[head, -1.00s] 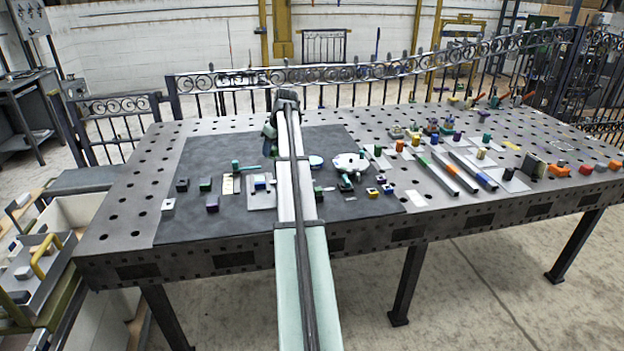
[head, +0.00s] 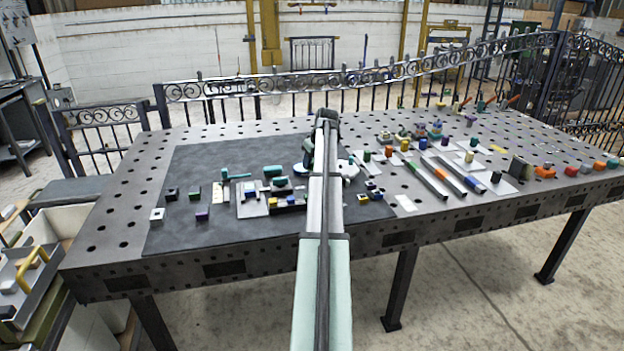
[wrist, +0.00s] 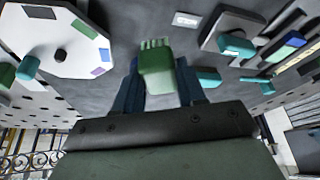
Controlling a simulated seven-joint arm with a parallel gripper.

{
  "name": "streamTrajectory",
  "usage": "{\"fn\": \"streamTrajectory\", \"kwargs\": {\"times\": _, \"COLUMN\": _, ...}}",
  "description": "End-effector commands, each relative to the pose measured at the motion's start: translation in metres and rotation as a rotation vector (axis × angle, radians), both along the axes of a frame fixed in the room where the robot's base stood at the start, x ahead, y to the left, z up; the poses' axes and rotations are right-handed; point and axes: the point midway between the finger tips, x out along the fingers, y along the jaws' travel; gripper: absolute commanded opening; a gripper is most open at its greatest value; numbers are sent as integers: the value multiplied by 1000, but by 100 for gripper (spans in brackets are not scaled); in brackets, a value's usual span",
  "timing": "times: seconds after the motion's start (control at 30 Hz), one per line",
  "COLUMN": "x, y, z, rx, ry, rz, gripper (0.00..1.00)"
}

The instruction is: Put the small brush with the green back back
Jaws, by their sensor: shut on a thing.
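The small brush with the green back (wrist: 158,72) is in the wrist view, with its pale bristles pointing away from my gripper. My gripper (wrist: 163,84) has its dark blue fingers shut on the brush, one on each side. The brush appears held over the dark mat (head: 190,235), but its height is hard to tell.
A white eight-sided plate with coloured patches (wrist: 75,50) lies left in the wrist view. In the head view, several small blocks stand on the mat's left, and bars (head: 428,177) lie on the right.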

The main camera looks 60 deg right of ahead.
Motion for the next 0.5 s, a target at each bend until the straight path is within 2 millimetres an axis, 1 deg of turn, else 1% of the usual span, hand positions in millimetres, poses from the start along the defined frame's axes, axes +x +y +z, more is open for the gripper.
{"fn": "streamTrajectory", "kwargs": {"times": 0.03, "x": 0, "y": 1, "z": -9, "rx": 1, "ry": 1, "rz": 0, "gripper": 16}}
{"fn": "streamTrajectory", "kwargs": {"times": 0.1, "x": 0, "y": 1, "z": -20, "rx": 1, "ry": 0, "rz": 0, "gripper": 16}}
{"fn": "streamTrajectory", "kwargs": {"times": 0.33, "x": 0, "y": 1, "z": -36, "rx": 0, "ry": 0, "rz": 0, "gripper": 16}}
{"fn": "streamTrajectory", "kwargs": {"times": 0.5, "x": 0, "y": 1, "z": -57, "rx": 1, "ry": 0, "rz": 0, "gripper": 16}}
